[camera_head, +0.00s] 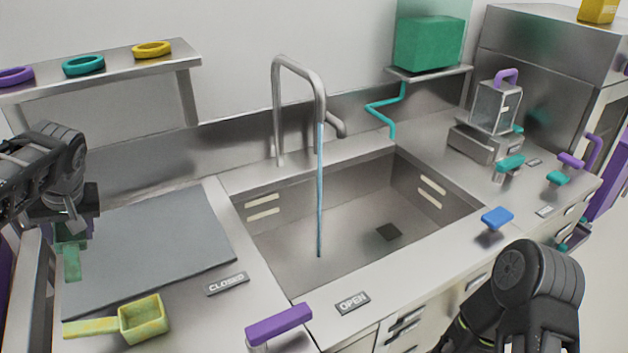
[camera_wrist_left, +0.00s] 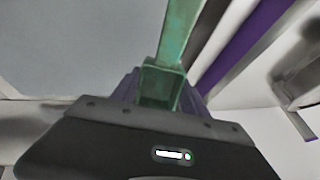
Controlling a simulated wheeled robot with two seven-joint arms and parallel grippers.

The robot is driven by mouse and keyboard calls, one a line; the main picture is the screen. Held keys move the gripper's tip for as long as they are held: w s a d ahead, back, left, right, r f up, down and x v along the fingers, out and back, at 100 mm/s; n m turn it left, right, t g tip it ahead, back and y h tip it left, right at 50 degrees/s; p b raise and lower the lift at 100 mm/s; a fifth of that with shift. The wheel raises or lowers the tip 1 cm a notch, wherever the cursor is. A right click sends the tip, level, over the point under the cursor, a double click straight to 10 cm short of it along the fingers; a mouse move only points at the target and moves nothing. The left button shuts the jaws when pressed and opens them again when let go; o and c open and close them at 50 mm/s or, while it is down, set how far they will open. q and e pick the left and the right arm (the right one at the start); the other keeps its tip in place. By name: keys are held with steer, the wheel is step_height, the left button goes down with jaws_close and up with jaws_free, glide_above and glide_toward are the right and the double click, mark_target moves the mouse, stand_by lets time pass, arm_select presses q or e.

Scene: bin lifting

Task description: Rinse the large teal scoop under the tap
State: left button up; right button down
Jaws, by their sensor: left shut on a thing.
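The teal scoop (camera_head: 72,263) is at the left, over the left edge of the grey mat, partly hidden by my gripper. My left gripper (camera_head: 70,228) is shut on it. In the left wrist view the scoop (camera_wrist_left: 180,35) stands between the fingers (camera_wrist_left: 160,92), and a long flat part of it points away from them. The tap (camera_head: 318,90) stands behind the sink (camera_head: 330,270). A thin blue stream of water (camera_head: 320,190) falls from it into the basin, well to the right of the scoop. My right arm shows at the lower right, but its gripper is out of view.
A yellow scoop (camera_head: 143,318) lies on the counter in front of the grey mat (camera_head: 150,245). A purple lever (camera_head: 278,325) stands by the front edge, between the CLOSED and OPEN labels. A shelf (camera_head: 105,75) with rings is above the left counter. The basin looks empty.

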arm_select(q)
steer(key=shift+s+a, duration=0.2)
steer(key=shift+a, duration=0.3)
stand_by(0.3)
steer(key=shift+s+d+f+b, duration=0.1)
steer(key=shift+s+d+b, duration=0.1)
steer(key=shift+s+b, duration=0.3)
steer(key=shift+s+d+b, duration=0.2)
steer(key=shift+s+b, duration=0.15)
steer(key=shift+s, duration=0.25)
steer(key=s, duration=0.1)
steer(key=s+d+b, duration=0.1)
steer(key=s, duration=0.1)
steer(key=s+d+b, duration=0.1)
steer(key=s, duration=0.1)
steer(key=shift+s, duration=0.15)
stand_by(0.9)
steer(key=s+d+r, duration=0.1)
steer(key=s+r, duration=0.3)
steer(key=shift+s+d+p, duration=0.25)
steer(key=shift+s+p, duration=0.05)
steer(key=shift+s, duration=0.1)
steer(key=shift+r, duration=0.1)
stand_by(1.3)
